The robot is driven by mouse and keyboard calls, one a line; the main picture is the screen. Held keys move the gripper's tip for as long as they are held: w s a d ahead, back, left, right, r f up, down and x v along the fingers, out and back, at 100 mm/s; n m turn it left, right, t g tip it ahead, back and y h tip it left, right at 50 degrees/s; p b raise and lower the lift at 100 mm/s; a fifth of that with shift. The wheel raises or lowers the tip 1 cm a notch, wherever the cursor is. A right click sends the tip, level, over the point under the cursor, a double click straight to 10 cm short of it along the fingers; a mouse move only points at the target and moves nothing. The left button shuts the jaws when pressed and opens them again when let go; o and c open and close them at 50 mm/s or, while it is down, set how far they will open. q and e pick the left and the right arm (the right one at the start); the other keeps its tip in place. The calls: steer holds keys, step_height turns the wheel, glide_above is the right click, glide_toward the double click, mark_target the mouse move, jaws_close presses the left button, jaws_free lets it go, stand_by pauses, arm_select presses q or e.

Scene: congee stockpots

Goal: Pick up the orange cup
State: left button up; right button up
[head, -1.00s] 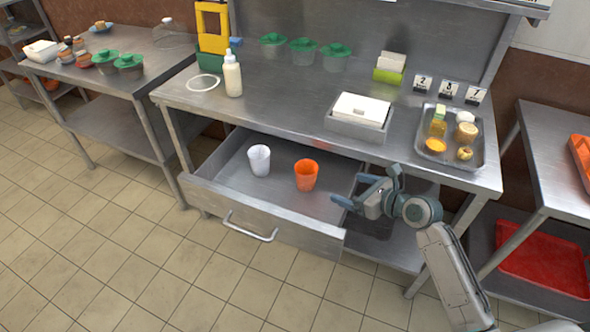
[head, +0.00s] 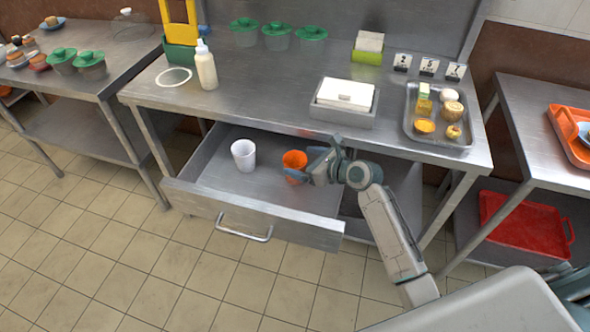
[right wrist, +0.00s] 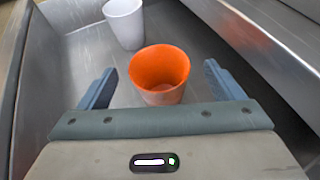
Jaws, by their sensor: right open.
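The orange cup (head: 294,161) stands upright in the open steel drawer, partly covered by my right gripper in the head view. In the right wrist view the orange cup (right wrist: 161,76) lies ahead, centred between the two finger lines. My right gripper (head: 297,163) is open, and its blue fingertips (right wrist: 158,85) are apart on either side of the cup's near part. I cannot tell whether they touch it. My left gripper is not in view.
A white cup (head: 243,155) stands left of the orange cup, also in the right wrist view (right wrist: 124,22). The drawer (head: 255,222) has raised walls around both cups. The counter above holds a white-lidded box (head: 346,95) and a food tray (head: 437,140).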

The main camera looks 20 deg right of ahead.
mark_target(287, 158)
steer(key=x, duration=0.3)
steer(key=shift+w+a+f, duration=0.1)
steer(key=shift+w+a, duration=0.15)
steer(key=shift+s, duration=0.1)
steer(key=shift+c, duration=0.2)
